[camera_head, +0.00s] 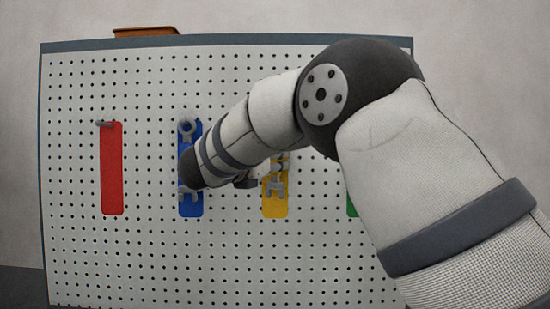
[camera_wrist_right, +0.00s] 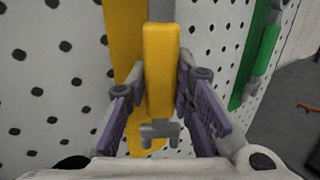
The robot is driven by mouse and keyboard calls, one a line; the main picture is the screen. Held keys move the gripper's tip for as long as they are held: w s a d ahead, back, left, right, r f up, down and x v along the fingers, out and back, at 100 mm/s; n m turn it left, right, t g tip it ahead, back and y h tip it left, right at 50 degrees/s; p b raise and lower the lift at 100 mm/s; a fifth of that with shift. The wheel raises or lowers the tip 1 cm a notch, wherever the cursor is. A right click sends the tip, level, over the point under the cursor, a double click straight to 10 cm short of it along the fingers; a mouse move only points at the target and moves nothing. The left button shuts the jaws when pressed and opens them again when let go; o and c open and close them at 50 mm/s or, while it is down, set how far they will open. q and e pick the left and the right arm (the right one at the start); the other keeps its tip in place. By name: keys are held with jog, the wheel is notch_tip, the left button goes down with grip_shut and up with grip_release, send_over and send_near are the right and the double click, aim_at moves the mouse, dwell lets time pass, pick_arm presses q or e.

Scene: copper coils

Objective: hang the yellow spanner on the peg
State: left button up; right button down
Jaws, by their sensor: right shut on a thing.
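The yellow spanner (camera_wrist_right: 158,70) stands upright in the right wrist view, its yellow handle between the purple-padded fingers of my right gripper (camera_wrist_right: 157,92). The gripper is shut on it. Its grey lower jaw shows below the handle, and its upper end runs out of the frame. In the head view my right gripper (camera_head: 268,172) is mostly behind my arm, in front of the yellow strip (camera_head: 275,209). The spanner's grey lower end (camera_head: 276,187) shows there. The peg above the yellow strip is hidden by my arm. My left gripper is not in view.
The white pegboard (camera_head: 75,240) fills the background. A red strip (camera_head: 112,170) has a bare peg at its top. A spanner (camera_head: 187,127) hangs before the blue strip (camera_head: 190,209). A green spanner (camera_wrist_right: 262,50) hangs at right in the wrist view.

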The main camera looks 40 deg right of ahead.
jog(key=c, duration=1.8)
grip_release()
jog(key=shift+w+d+f, duration=0.15)
jog(key=shift+w+f, duration=0.1)
jog(key=shift+f, duration=0.25)
jog(key=o, duration=0.5)
jog(key=shift+w+f, duration=0.15)
jog(key=shift+c, duration=0.2)
jog(key=shift+w+d+f, duration=0.15)
jog(key=shift+w+d, duration=0.15)
jog(key=shift+d, duration=0.1)
jog(key=shift+s+a+r, duration=0.25)
jog(key=shift+a, duration=0.05)
jog(key=v, duration=0.7)
jog(key=shift+a+f, duration=0.1)
jog(key=shift+a, duration=0.2)
